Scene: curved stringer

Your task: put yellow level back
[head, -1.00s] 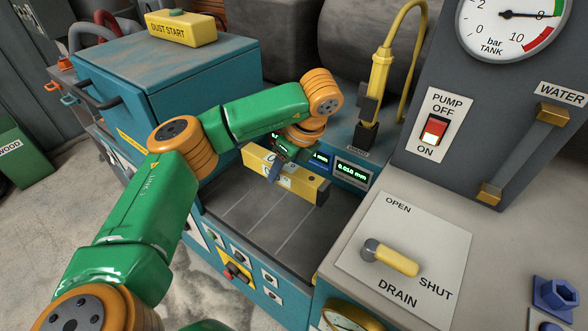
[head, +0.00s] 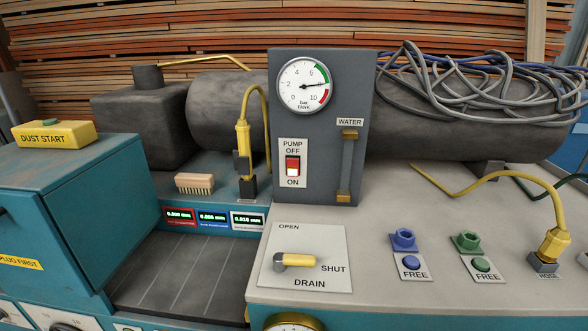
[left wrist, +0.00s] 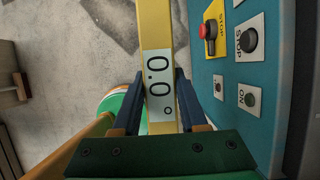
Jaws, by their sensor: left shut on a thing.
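The yellow level (left wrist: 155,25) shows only in the left wrist view, running up from the gripper, with a white display reading 0.0° (left wrist: 159,70). My left gripper (left wrist: 159,88) is shut on it, with one dark blue finger on each side. The level is above the floor, beside a teal panel with buttons. The lower part of the level is hidden behind the gripper body. Neither the level nor either gripper shows in the head view, and my right gripper is in no view.
The teal machine has a bare grooved bed (head: 175,275), three small readouts (head: 212,217) and a brush (head: 194,184). The drain lever (head: 296,261) and pump switch (head: 292,167) stand to the right.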

